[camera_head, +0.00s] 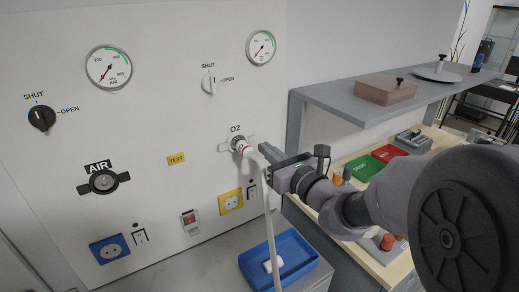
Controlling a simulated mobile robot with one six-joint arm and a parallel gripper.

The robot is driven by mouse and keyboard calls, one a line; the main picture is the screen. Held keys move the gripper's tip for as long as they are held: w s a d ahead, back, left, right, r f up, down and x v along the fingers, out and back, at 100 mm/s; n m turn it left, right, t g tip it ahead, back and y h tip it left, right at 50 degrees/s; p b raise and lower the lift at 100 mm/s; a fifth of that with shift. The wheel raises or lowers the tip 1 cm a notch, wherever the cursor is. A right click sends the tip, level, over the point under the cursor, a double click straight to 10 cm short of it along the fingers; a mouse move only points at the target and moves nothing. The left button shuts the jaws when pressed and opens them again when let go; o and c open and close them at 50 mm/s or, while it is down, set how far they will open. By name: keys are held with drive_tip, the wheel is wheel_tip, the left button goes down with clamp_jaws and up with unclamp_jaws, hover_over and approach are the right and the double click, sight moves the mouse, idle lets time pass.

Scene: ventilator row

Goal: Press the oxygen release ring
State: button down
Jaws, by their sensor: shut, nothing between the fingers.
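The O2 outlet (239,145) is on the white wall panel, right of its middle, under the "O2" label. A light plug with a pinkish-red band (245,149) sits at it, and a pale hose (269,225) hangs down in front of the panel. I cannot tell which part is the release ring. My gripper (264,149) is shut and empty, with its tips just right of the plug. I cannot tell whether they touch it. My arm comes in from the right and hides part of the bench.
A blue tray (252,262) with a white piece stands below the outlet. A grey shelf (347,104) with a brown box (385,90) juts out at right. The AIR outlet (104,181), black knob (42,118), white knob (209,84) and gauges are on the panel.

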drive_tip(key=p+v, duration=0.1)
drive_tip(key=v, duration=0.7)
drive_tip(key=shift+d, duration=0.35)
drive_tip(key=shift+s, duration=0.1)
drive_tip(key=s+a+f+n+g, duration=0.1)
drive_tip(key=s+a+n+g, duration=0.2)
drive_tip(key=s+n, duration=0.25)
drive_tip(key=s+a+n+g+y, duration=0.1)
drive_tip(key=s+a+n+g, duration=0.25)
drive_tip(key=s, duration=0.25)
drive_tip(key=s+a+f+n+g, duration=0.1)
drive_tip(key=s+a+n+g, duration=0.15)
drive_tip(key=s+n, duration=0.35)
drive_tip(key=s+d+f+n+h, duration=0.1)
drive_tip(key=s+d+n+h, duration=0.2)
drive_tip(key=d, duration=0.4)
drive_tip(key=s+d+f+n+h, duration=0.2)
drive_tip(key=s+d+n+h, duration=0.2)
drive_tip(key=d+n+h, duration=0.2)
drive_tip(key=shift+d+f+n, duration=0.35)
drive_tip(key=shift+d+n, duration=0.05)
drive_tip(key=shift+d, duration=0.35)
